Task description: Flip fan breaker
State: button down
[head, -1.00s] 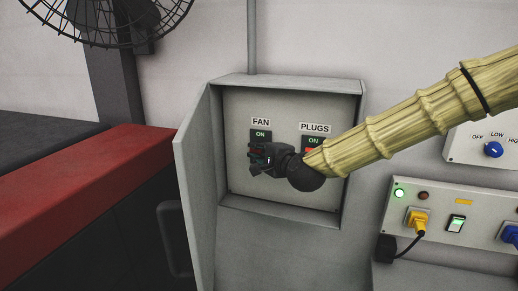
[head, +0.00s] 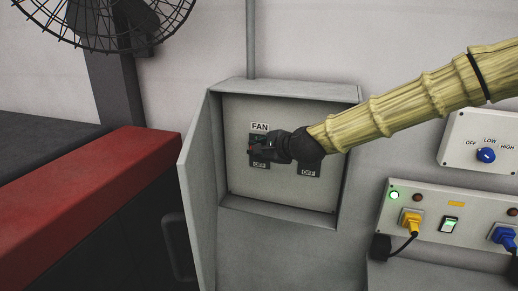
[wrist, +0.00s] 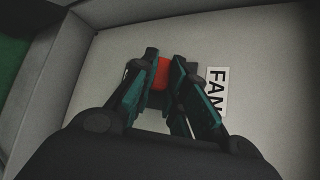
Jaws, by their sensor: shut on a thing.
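The fan breaker (head: 260,164) is a dark switch under the FAN label (head: 260,127), inside the open grey breaker box (head: 276,209). Its lower OFF marking shows; its upper ON marking is hidden by my gripper. My gripper (head: 255,149) is at the upper to middle part of this breaker, reaching in from the right. In the wrist view, the red breaker handle (wrist: 161,73) sits between my two fingertips, which are shut on it. The handle's exact tilt cannot be told.
My arm covers most of the plugs breaker (head: 308,172) and its label. The box door (head: 198,165) stands open at left, beside a red-topped counter (head: 90,190). A caged fan (head: 120,20) is above left. A plug panel (head: 440,228) and dial box (head: 470,150) are at right.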

jog(key=c, duration=1.4)
grip_release()
jog(key=shift+w+d+f, duration=0.1)
jog(key=shift+c, duration=0.2)
jog(key=v, duration=1.2)
jog(key=s+d+f+n+g+h+b, duration=0.15)
jog(key=s+f, duration=0.25)
jog(key=f, duration=1.2)
jog(key=s+d+f+n+g+h+b, duration=0.1)
jog(key=s+d+f+n+g+b, duration=0.3)
jog(key=f, duration=1.1)
jog(key=s+d+f+n+h+b, duration=0.15)
jog(key=s+f, duration=0.35)
jog(key=f, duration=1.1)
jog(key=s+d+f+n+g+h+b, duration=0.1)
jog(key=s+d+f+n+g+b, duration=0.1)
jog(key=s+f, duration=1.1)
jog(key=s+d+f+n+g+h+b, duration=0.2)
jog(key=s+d+f+n, duration=0.5)
jog(key=s+f, duration=0.5)
jog(key=s+g+b, duration=0.1)
jog(key=s, duration=0.3)
jog(key=shift+s+d+f+b, duration=0.15)
jog(key=shift+d+f+b, duration=0.2)
jog(key=shift+f+b, duration=0.05)
